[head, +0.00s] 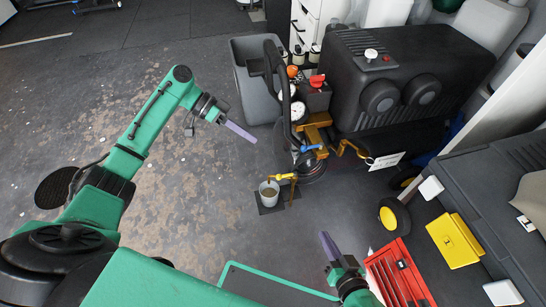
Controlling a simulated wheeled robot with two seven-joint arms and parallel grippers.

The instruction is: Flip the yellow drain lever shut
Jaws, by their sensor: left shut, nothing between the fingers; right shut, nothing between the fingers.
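A small yellow drain lever (284,177) shows on the drain fitting low at the front of a black machine (385,75). Its exact angle is too small to tell. A light cup (263,190) with brownish contents stands below its left end on a dark mat. My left gripper (252,139) is shut and empty, in the air up and left of the lever. My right gripper (325,236) is shut and empty, below and right of the lever in the picture. Both are apart from the lever.
A blue lever (311,148) sits on brass pipework just above and right. A black upright handle (285,95), gauges (298,111) and a red knob (317,81) rise behind. A grey bin (246,85) stands at the back. A red tool tray (400,277) is at lower right. Floor at left is clear.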

